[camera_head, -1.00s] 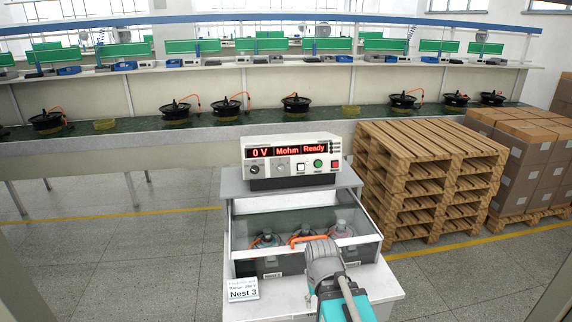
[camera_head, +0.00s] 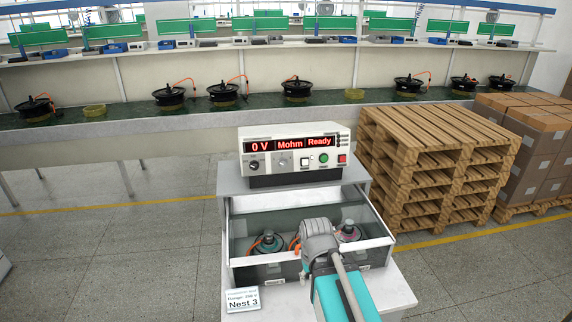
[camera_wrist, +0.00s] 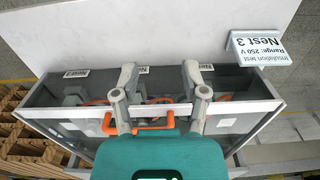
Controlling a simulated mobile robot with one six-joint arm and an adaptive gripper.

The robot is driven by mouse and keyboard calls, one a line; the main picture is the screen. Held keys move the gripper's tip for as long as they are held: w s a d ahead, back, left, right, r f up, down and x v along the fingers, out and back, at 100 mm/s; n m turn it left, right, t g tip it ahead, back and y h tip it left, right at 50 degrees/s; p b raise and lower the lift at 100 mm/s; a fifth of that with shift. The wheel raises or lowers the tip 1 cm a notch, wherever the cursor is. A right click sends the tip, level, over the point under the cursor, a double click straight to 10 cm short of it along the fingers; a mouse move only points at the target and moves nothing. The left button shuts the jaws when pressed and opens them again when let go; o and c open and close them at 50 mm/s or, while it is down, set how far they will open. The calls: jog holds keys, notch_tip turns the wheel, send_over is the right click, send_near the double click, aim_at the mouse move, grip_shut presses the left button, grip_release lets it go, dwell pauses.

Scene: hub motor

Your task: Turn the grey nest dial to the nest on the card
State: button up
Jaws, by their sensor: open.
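The grey nest dial (camera_head: 283,162) is on the front of the white tester (camera_head: 296,143), right of a black dial (camera_head: 254,165). Its pointer is too small to read. The tester shows "0 V", "Mohm" and "Ready". The card (camera_head: 243,300) reads "Nest 3" and "Range: 250 V"; it also shows upside down in the wrist view (camera_wrist: 262,47). My gripper (camera_wrist: 159,75) is open and empty, over the front edge of the nest box, below and apart from the dial. In the head view, its fingertips are hidden behind my wrist.
The nest box (camera_head: 235,230) has a clear cover with an orange handle (camera_wrist: 138,126) and holds motors (camera_head: 267,243). White, green (camera_head: 323,158) and red (camera_head: 342,158) buttons sit close right of the dial. Pallets (camera_head: 435,150) stand to the right.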

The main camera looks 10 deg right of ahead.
jog(key=shift+a, duration=0.1)
jog(key=shift+o, duration=1.5)
jog(key=shift+w, duration=0.15)
jog(key=w+d+r+n+t+h+b, duration=0.2)
jog(key=w+d+n+t+h, duration=0.25)
jog(key=w, duration=0.45)
jog(key=w+d+r+n+t+h+b, duration=0.25)
jog(key=w+d+n+t, duration=0.2)
jog(key=w+n, duration=0.4)
jog(key=w+a+r+n+t+y+b, duration=0.1)
jog(key=w+a+r+n+t+y, duration=0.2)
jog(key=n, duration=0.8)
jog(key=w+a+r+n+t+y+b, duration=0.2)
jog(key=w+a+n+t, duration=0.4)
jog(key=w+n, duration=0.4)
jog(key=shift+w+a+r+n+y, duration=0.15)
jog(key=shift+a+r+n+y, duration=0.2)
jog(key=shift+r+n+y, duration=0.7)
jog(key=shift+f+m, duration=0.2)
jog(key=shift+m, duration=0.05)
